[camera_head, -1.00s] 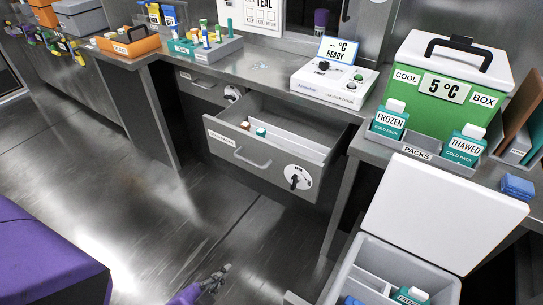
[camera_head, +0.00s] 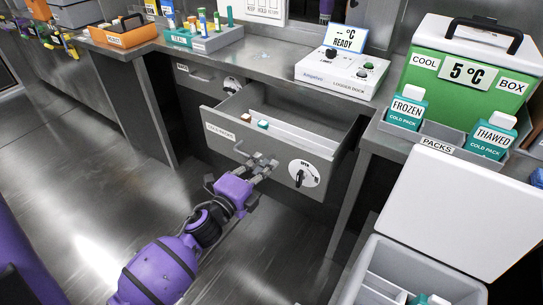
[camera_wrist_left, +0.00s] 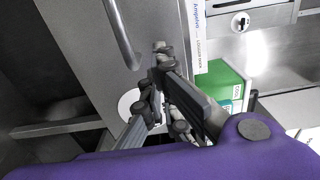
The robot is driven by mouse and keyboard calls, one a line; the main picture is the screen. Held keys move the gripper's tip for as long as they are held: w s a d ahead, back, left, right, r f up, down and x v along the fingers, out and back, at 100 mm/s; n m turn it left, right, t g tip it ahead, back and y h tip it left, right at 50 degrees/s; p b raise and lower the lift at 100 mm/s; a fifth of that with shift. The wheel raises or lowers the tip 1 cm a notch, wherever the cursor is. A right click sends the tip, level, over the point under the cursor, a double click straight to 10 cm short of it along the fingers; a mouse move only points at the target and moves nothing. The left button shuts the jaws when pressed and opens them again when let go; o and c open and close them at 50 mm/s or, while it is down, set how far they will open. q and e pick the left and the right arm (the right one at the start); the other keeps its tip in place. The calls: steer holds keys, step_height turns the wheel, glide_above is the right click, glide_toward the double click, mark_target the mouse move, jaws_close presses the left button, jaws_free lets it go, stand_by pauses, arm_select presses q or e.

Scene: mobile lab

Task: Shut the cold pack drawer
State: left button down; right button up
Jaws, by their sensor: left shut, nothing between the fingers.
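The open drawer (camera_head: 225,137) is pulled out below the steel counter, with a label on its grey front, a bar handle and a round white lock plate (camera_head: 304,172). A few small blocks lie inside it. My left gripper (camera_head: 265,162) is shut and empty at the drawer front, between the handle (camera_head: 240,150) and the lock plate; I cannot tell whether it touches the front. In the left wrist view the gripper (camera_wrist_left: 158,75) shows beside the bar handle (camera_wrist_left: 122,35), with the lock plate partly hidden behind the fingers. My right gripper is not in view.
A second drawer (camera_head: 196,80) sits behind on the left, closed. A white logger dock (camera_head: 340,75) stands on the counter. A green cool box (camera_head: 462,70) and two cold packs stand at right. An open white-lidded box (camera_head: 440,215) is at lower right. The floor left is clear.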

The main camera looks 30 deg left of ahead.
mark_target(278, 149)
arm_select(q)
steer(key=shift+w+d, duration=0.2)
steer(key=shift+w, duration=2)
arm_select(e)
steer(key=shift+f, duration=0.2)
arm_select(q)
steer(key=shift+w, duration=0.1)
